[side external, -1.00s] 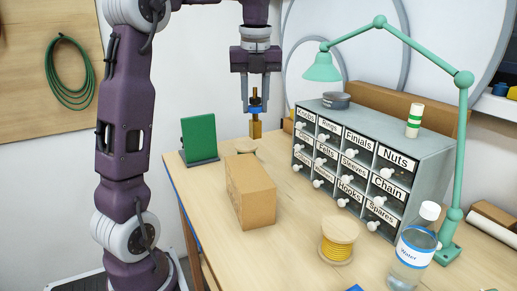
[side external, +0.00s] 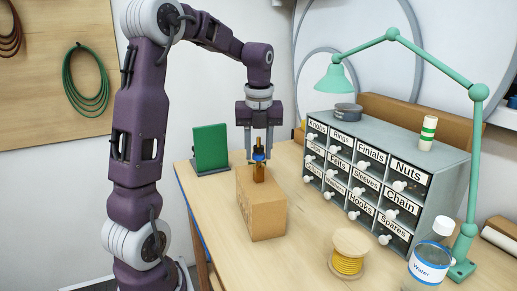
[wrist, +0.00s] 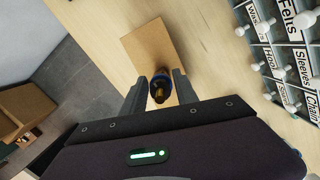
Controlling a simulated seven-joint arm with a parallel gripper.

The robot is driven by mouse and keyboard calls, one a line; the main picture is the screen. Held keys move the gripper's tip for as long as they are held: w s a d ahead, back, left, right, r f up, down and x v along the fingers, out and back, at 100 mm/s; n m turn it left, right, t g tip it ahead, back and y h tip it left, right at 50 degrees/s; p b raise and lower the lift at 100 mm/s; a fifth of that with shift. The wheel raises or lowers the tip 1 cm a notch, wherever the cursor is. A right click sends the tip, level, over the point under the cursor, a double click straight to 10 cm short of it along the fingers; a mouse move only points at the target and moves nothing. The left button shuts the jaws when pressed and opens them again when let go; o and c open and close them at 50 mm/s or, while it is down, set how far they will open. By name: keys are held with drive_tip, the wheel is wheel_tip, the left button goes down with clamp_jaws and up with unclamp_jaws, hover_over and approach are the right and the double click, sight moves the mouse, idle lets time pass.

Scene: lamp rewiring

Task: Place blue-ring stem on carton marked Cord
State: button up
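The brown carton (side external: 262,216) stands on the bench directly below. The stem's foot appears at or just above the carton's top; contact is unclear. No Cord marking is readable on the carton. In the wrist view, the stem (wrist: 161,86) is between both fingertips, over the near part of the carton's top (wrist: 152,48).
The grey drawer cabinet (side external: 385,130) with labelled drawers stands right of the carton. A green panel (side external: 211,148) stands behind left. A yellow cord spool (side external: 348,254), a water jar (side external: 428,262) and a green lamp (side external: 470,200) are at the right. The bench front is clear.

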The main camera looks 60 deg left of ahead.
drive_tip(key=shift+o, duration=1.1)
wheel_tip(320, 180, up, 11)
drive_tip(key=d, duration=0.2)
drive_tip(key=s+d+n+t, duration=0.1)
drive_tip(key=s+d+n, duration=0.2)
drive_tip(key=d+n, duration=0.3)
drive_tip(key=s+d+f+n+t, duration=0.2)
drive_tip(key=s+d+f+n, duration=0.2)
drive_tip(key=s+d+n, duration=0.2)
drive_tip(key=s+d+f+n+t+h, duration=0.1)
drive_tip(key=s+d+f+n, duration=0.4)
drive_tip(key=s+d+n, duration=0.2)
drive_tip(key=d+n, duration=0.2)
drive_tip(key=n, duration=0.1)
drive_tip(key=shift+s+d+f+n+t+h, duration=0.25)
drive_tip(key=shift+n+t+h, duration=0.05)
drive_tip(key=shift+t, duration=0.1)
